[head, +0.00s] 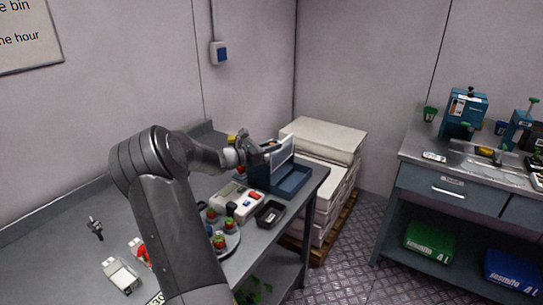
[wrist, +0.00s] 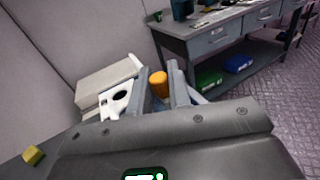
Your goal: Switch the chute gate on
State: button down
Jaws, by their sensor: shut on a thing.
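The chute gate appears to be the dark blue unit (head: 291,182) with an upright pale panel, at the far end of the left bench. In the wrist view, a white plate with a dark hole (wrist: 108,108) shows beside my fingers. My gripper (head: 272,147) is at the top of the unit, by the panel. In the wrist view its fingers (wrist: 160,80) are shut on an orange knob (wrist: 158,85), which looks like a handle or lever end. The knob's base is hidden behind my gripper, so its on or off position cannot be told.
The bench holds a pale control box with a red button (head: 253,196), a black tray (head: 270,213) and a round plate of berries (head: 230,242). Stacked white sacks (head: 325,137) stand behind. A second workbench (head: 448,183) is at right, across open floor.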

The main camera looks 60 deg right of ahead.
jog(key=shift+r, duration=0.35)
jog(key=shift+d, duration=0.1)
jog(key=c, duration=1.4)
grip_release()
jog(key=v, duration=1.1)
